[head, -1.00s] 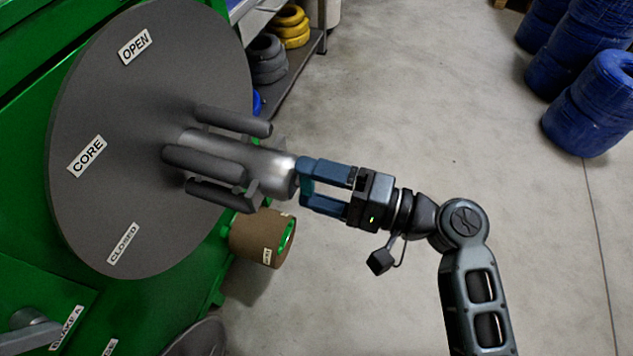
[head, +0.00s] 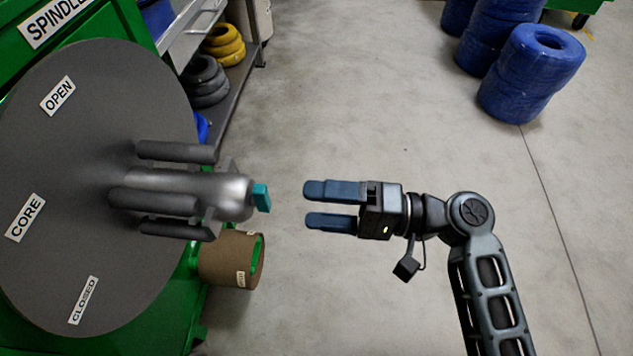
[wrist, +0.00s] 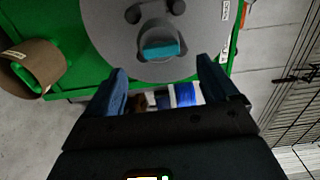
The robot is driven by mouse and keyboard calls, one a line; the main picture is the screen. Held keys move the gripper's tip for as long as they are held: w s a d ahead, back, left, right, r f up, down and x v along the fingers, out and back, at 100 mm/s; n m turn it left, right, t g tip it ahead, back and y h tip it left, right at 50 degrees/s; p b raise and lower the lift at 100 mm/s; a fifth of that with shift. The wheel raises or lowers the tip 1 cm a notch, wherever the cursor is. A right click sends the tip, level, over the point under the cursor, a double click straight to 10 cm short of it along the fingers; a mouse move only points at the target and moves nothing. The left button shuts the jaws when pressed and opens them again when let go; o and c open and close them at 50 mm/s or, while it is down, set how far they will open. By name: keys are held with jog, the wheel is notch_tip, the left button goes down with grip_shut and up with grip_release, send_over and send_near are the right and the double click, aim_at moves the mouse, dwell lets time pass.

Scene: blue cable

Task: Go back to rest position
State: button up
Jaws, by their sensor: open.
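My gripper (head: 306,205) is open and empty in the head view, in free space to the right of the spindle core. Its two blue fingers point left toward the teal key (head: 261,197) on the end of the silver core shaft (head: 225,192), with a clear gap between. The grey disc (head: 150,270) carries the labels OPEN, CORE and CLOSED. In the wrist view, the gripper (wrist: 166,75) shows its fingers apart, with the teal key (wrist: 162,52) ahead between them and not touched.
A brown cardboard roll (head: 225,262) sits below the core. A shelf (head: 235,85) with grey and yellow coils stands behind. Blue cable coils (head: 530,75) stand on the floor at the back right. The concrete floor around my arm is clear.

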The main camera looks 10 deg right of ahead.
jog(key=s+d+f+m+t+h, duration=0.1)
jog(key=s+d+f+t+h, duration=0.1)
jog(key=s+d+f+h, duration=0.5)
jog(key=s+d+f+m+t+h, duration=0.2)
jog(key=s+f+h, duration=0.35)
jog(key=s, duration=0.25)
jog(key=s+d+r+n+t+h, duration=0.2)
jog(key=s+r+n, duration=0.1)
jog(key=s+r, duration=0.4)
jog(key=s+d+r+n+t+h, duration=0.3)
jog(key=s+r+n, duration=0.15)
jog(key=r, duration=0.45)
notch_tip(320, 180, up, 18)
jog(key=p, duration=1.7)
jog(key=shift+s+a+m, duration=0.15)
jog(key=shift+s+m, duration=0.05)
jog(key=shift+m, duration=0.15)
